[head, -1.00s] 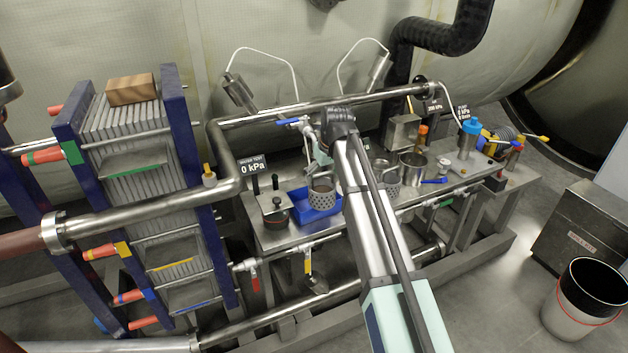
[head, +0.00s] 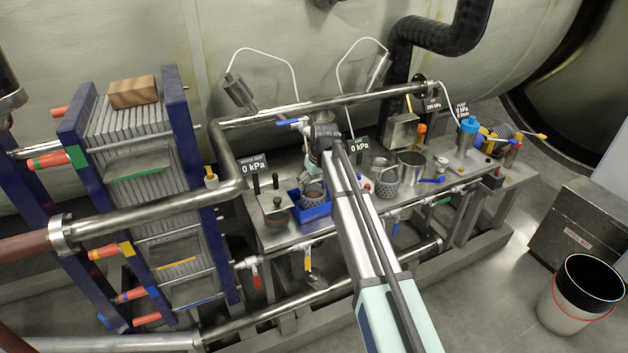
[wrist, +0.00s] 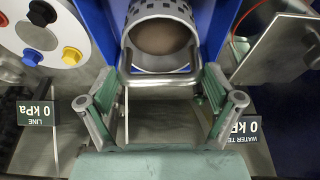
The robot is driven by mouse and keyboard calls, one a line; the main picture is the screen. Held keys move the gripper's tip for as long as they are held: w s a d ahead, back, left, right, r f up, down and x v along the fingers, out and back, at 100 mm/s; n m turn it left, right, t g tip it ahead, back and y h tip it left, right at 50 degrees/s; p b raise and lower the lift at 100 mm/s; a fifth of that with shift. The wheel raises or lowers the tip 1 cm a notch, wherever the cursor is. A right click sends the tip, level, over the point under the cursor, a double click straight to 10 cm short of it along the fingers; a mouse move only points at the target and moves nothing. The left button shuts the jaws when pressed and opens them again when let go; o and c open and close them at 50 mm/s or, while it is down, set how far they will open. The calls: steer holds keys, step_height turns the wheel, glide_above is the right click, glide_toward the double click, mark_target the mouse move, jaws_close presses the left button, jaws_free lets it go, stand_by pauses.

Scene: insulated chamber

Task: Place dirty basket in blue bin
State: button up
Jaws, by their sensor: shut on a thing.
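The dirty basket (head: 314,192), a grey perforated metal cup with a brownish inside, is at the blue bin (head: 316,213) on the steel bench. In the wrist view the basket (wrist: 162,40) sits between the blue walls of the bin (wrist: 207,30), with its rim facing me. My gripper (wrist: 162,86) is shut on the basket's metal handle, which reaches back between the green-grey fingers. In the head view my gripper (head: 313,170) is just above the basket and partly hidden by my arm. Whether the basket touches the bin floor is hidden.
A second perforated basket (head: 387,188) and a steel pot (head: 411,166) stand right of my arm. A steel pipe (head: 330,107) runs above the bench. A wastebasket (head: 580,295) stands on the floor at right.

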steer(key=shift+f, duration=0.15)
steer(key=o, duration=1.5)
